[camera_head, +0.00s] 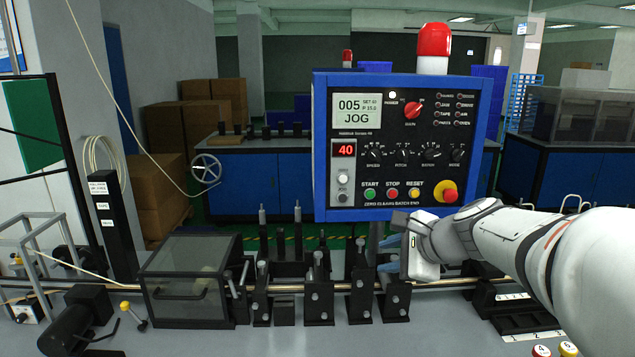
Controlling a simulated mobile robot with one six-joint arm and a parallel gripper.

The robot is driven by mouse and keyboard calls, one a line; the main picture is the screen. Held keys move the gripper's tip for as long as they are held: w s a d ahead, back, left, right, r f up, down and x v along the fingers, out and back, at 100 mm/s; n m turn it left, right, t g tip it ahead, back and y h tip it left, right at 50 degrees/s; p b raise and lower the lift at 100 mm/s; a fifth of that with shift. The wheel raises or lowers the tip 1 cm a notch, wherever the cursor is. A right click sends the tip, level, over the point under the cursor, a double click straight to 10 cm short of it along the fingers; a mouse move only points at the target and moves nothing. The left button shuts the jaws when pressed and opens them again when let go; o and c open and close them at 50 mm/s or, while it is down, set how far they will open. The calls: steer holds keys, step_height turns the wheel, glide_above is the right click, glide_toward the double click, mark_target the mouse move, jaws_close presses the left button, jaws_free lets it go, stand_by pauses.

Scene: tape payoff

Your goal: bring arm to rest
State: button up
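My white and grey arm (510,235) reaches in from the right edge. My gripper (388,254) is at its end, right of centre, below the lower right part of the blue control panel (335,214). Blue-grey finger parts show at its left side, in front of the dark stands of the machine line. They are small and partly covered by the wrist, so I cannot tell whether they are open or shut. I see nothing clearly held.
The panel shows JOG and a red 40, with a red beacon (433,42) on top. Black roller stands (319,290) and a clear-lidded box (187,290) line the front along a thin rod. A handwheel (206,172) and cardboard boxes (183,120) stand behind.

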steer(key=s+f+n+g+h, duration=0.2)
steer(key=s+f+n, duration=0.1)
steer(key=s+n, duration=0.3)
steer(key=s+d+f+n+g+h, duration=0.1)
steer(key=s+f+n+h, duration=0.1)
steer(key=s+f+n, duration=0.2)
steer(key=s+f+n+g+h, duration=0.2)
steer(key=s+f+n, duration=0.2)
steer(key=s+n, duration=0.3)
steer(key=s, duration=0.4)
steer(key=shift+d+f+n+g, duration=0.2)
steer(key=shift+f+n+g, duration=0.1)
steer(key=shift+n, duration=0.1)
